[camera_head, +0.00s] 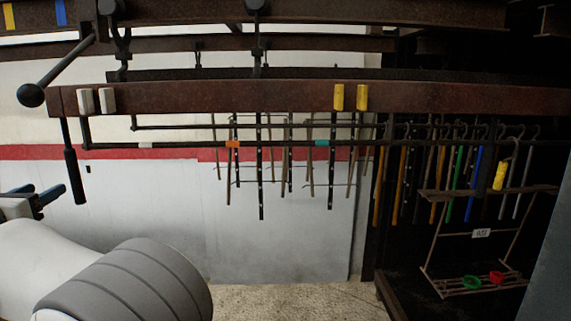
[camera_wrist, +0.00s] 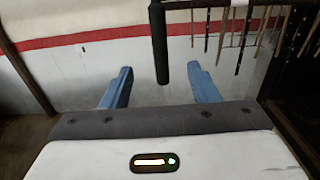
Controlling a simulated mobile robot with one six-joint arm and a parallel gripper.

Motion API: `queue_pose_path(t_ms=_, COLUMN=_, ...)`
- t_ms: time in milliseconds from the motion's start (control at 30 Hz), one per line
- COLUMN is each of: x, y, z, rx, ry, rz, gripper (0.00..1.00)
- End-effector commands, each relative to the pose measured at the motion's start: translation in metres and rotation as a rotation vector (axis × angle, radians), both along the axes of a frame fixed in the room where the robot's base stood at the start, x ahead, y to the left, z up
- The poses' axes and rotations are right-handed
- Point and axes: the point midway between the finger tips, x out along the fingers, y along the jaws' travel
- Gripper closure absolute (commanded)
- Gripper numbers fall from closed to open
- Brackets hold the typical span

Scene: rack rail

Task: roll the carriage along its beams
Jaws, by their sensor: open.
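A long rusty-brown beam (camera_head: 220,98) crosses the head view, with white blocks near its left end and yellow blocks further right. A black hanging handle (camera_head: 75,175) drops from its left end. I cannot tell exactly which parts make up the carriage. My gripper (camera_head: 42,199) is at the left, just left of the handle's lower end and apparently apart from it. In the wrist view, the handle (camera_wrist: 159,45) hangs upright between the two blue fingers of my open gripper (camera_wrist: 161,70). Its lower end shows between the fingers, with gaps on both sides.
A lever with a black ball knob (camera_head: 31,95) sticks out at upper left. Dark rods (camera_head: 290,145) carry several thin hanging bars below the beam. Several coloured tools hang at right above a wire shelf (camera_head: 470,285). A white wall with a red stripe (camera_head: 110,152) stands behind.

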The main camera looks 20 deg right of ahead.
Motion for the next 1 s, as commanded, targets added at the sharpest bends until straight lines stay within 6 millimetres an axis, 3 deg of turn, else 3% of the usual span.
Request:
queue_pose_path(t_ms=500, x=0.080, y=-0.030, z=0.005, rx=-0.002, ry=0.002, rz=-0.001, gripper=0.45)
queue_pose_path(t_ms=1000, x=0.094, y=-0.033, z=0.000, rx=0.000, ry=0.000, rz=0.002, gripper=0.45)
